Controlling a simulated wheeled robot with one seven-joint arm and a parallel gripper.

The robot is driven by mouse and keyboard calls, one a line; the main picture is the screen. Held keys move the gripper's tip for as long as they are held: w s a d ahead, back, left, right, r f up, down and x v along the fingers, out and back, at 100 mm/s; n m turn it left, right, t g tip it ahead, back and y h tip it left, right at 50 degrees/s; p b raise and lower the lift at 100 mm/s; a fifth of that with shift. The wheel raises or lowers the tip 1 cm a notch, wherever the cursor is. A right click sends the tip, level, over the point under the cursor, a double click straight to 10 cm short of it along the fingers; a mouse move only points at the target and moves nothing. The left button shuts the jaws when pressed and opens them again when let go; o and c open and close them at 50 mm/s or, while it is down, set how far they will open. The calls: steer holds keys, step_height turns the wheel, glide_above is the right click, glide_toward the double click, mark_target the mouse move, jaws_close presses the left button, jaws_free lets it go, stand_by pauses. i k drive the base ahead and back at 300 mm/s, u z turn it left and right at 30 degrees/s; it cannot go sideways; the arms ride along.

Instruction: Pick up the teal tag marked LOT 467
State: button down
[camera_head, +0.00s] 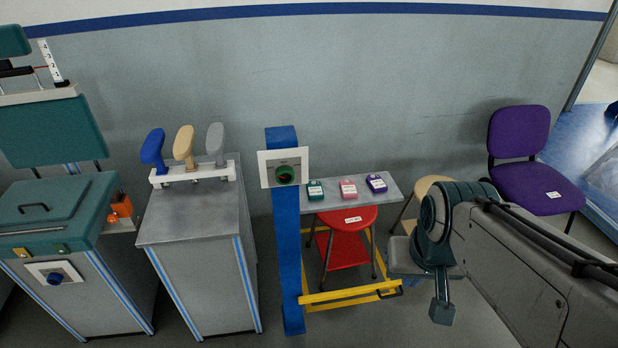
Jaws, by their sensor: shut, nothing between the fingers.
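A small teal tag (315,190) with a white label lies at the left end of a narrow grey shelf (330,200). A pink tag (348,190) and a purple tag (376,183) lie to its right, apart from each other. The print on the labels is too small to read. My gripper (442,314) points down at the lower right, well to the right of the shelf and nearer to me. It is shut and empty, and touches none of the tags.
A blue post (288,250) with a white panel and green button stands just left of the teal tag. A red stool (346,218) and a yellow frame (350,297) are below the shelf. A grey cabinet (200,280) stands left, a purple chair (535,185) right.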

mark_target(314, 188)
steer(key=u, duration=0.45)
steer(key=i, duration=0.5)
steer(key=z, duration=2.25)
steer(key=i, duration=1.8)
steer(key=u, duration=3.35)
steer(key=i, duration=0.2)
steer(key=u, duration=0.1)
